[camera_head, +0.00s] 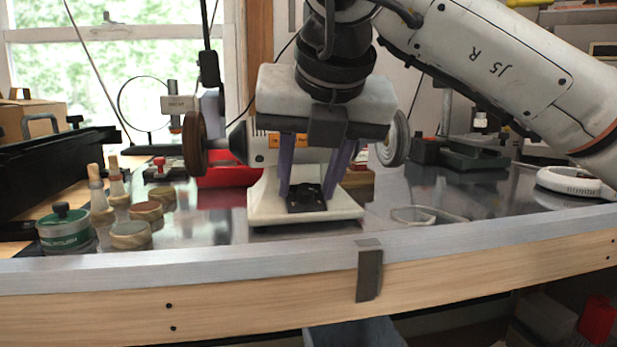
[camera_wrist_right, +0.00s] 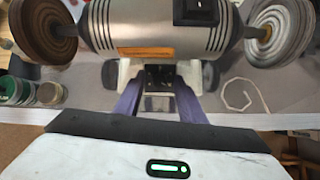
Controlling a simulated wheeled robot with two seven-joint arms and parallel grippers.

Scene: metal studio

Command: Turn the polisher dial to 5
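The polisher (camera_head: 262,207) is a pale bench machine with a brown wheel (camera_head: 195,145) on its left and a whitish wheel (camera_head: 395,140) on its right. Its grey motor body (camera_wrist_right: 155,28) fills the top of the right wrist view. A small black panel (camera_head: 306,198) sits on the front of its base; I cannot make out a dial number or pointer there. My right gripper (camera_head: 307,190) reaches down in front of the polisher, its two purple fingers apart on either side of the black panel (camera_wrist_right: 159,76). I cannot tell whether they touch it. My left gripper is out of view.
A green-labelled tin (camera_head: 66,230), small round tins (camera_head: 131,235) and wooden-handled tools stand at the left. The bench's front edge (camera_head: 200,258) is close.

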